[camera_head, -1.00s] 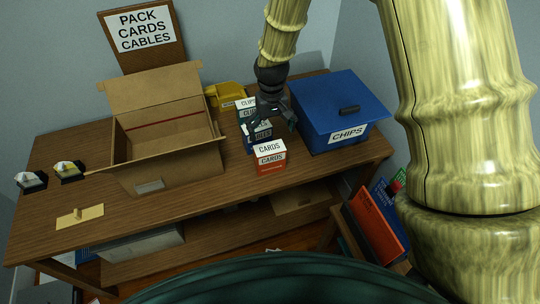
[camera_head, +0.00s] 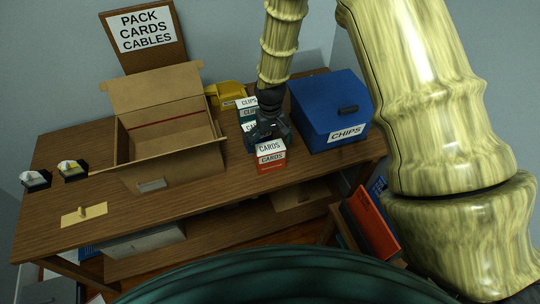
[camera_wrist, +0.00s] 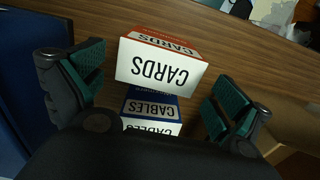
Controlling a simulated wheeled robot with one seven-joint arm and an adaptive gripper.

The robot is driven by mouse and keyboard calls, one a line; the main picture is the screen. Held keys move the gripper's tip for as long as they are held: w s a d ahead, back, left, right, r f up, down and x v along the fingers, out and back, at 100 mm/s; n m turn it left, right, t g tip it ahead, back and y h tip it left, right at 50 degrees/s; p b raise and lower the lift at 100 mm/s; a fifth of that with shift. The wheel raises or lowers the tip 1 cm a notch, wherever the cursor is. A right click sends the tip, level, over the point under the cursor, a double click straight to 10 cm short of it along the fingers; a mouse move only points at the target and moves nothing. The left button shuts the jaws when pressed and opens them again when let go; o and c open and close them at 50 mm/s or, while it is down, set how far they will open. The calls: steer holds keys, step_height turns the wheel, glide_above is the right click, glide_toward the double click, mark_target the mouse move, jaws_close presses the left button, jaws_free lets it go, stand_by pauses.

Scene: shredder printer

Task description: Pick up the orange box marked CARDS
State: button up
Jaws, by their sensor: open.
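The orange box marked CARDS (camera_head: 271,160) stands upright near the front edge of the table, with a white label on its top and front. In the wrist view the CARDS box (camera_wrist: 160,66) lies ahead, between the lines of the two fingers and apart from both. My gripper (camera_head: 268,136) is just behind and above the box in the head view. In the wrist view my gripper (camera_wrist: 165,95) is open, with teal finger pads on either side and nothing held. A blue CABLES box (camera_wrist: 152,106) sits closer to the palm, behind the CARDS box.
A CLIPS box (camera_head: 247,102) stands behind my gripper. A blue CHIPS bin (camera_head: 330,110) is close on the right. An open cardboard box (camera_head: 170,165) stands on the left. A sign (camera_head: 140,28) reads PACK CARDS CABLES. Bare table (camera_head: 150,213) lies at front left.

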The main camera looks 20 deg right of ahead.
mark_target(270, 147)
steer(key=shift+w+f+p, duration=0.15)
steer(key=shift+f+p, duration=0.25)
steer(key=shift+f, duration=1.4)
steer(key=shift+c, duration=0.4)
steer(key=c, duration=1)
